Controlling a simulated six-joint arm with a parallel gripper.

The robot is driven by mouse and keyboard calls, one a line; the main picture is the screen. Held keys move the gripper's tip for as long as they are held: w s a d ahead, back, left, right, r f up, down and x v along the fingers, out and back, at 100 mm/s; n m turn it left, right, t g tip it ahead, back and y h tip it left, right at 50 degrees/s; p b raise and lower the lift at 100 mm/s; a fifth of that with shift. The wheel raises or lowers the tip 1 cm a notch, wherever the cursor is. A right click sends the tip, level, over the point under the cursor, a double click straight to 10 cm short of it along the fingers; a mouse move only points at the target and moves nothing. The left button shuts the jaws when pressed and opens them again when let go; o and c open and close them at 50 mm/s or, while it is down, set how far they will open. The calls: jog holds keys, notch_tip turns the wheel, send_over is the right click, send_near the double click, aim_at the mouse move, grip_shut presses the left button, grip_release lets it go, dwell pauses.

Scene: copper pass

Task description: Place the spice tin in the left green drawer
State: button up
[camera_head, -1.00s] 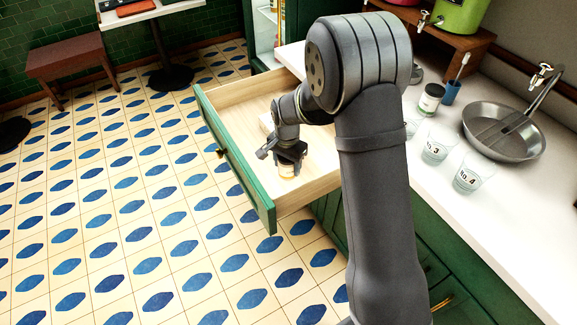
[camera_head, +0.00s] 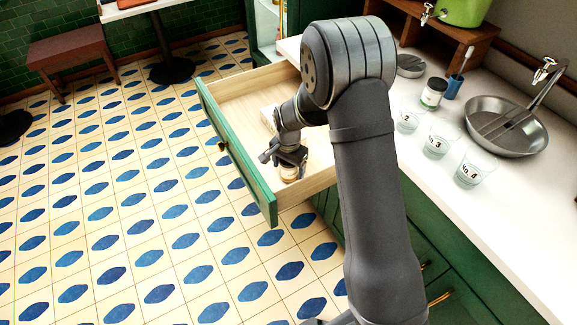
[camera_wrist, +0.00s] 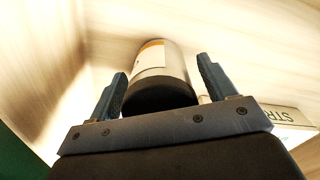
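The spice tin (camera_head: 289,173) is inside the pulled-out green drawer (camera_head: 240,168), near its right front corner. In the wrist view the tin (camera_wrist: 160,70) is a pale cylinder with an orange-edged label and a dark end towards me. My gripper (camera_head: 290,158) is low inside the drawer, right over the tin. In the wrist view my gripper (camera_wrist: 162,85) has its fingers apart on both sides of the tin, with gaps between them and it. The tin appears to rest on the drawer floor.
The counter holds a dark-lidded jar (camera_head: 433,93), a blue cup (camera_head: 453,86), numbered glasses (camera_head: 437,141) and a pan (camera_head: 505,127). The drawer's left part is clear.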

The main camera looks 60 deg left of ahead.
notch_tip(320, 180, up, 12)
jog(key=shift+r, duration=0.15)
dwell(0.5)
notch_tip(320, 180, down, 12)
jog(key=shift+f, duration=0.1)
jog(key=shift+a+r, duration=0.1)
jog(key=shift+r, duration=1.8)
jog(key=shift+f, duration=0.1)
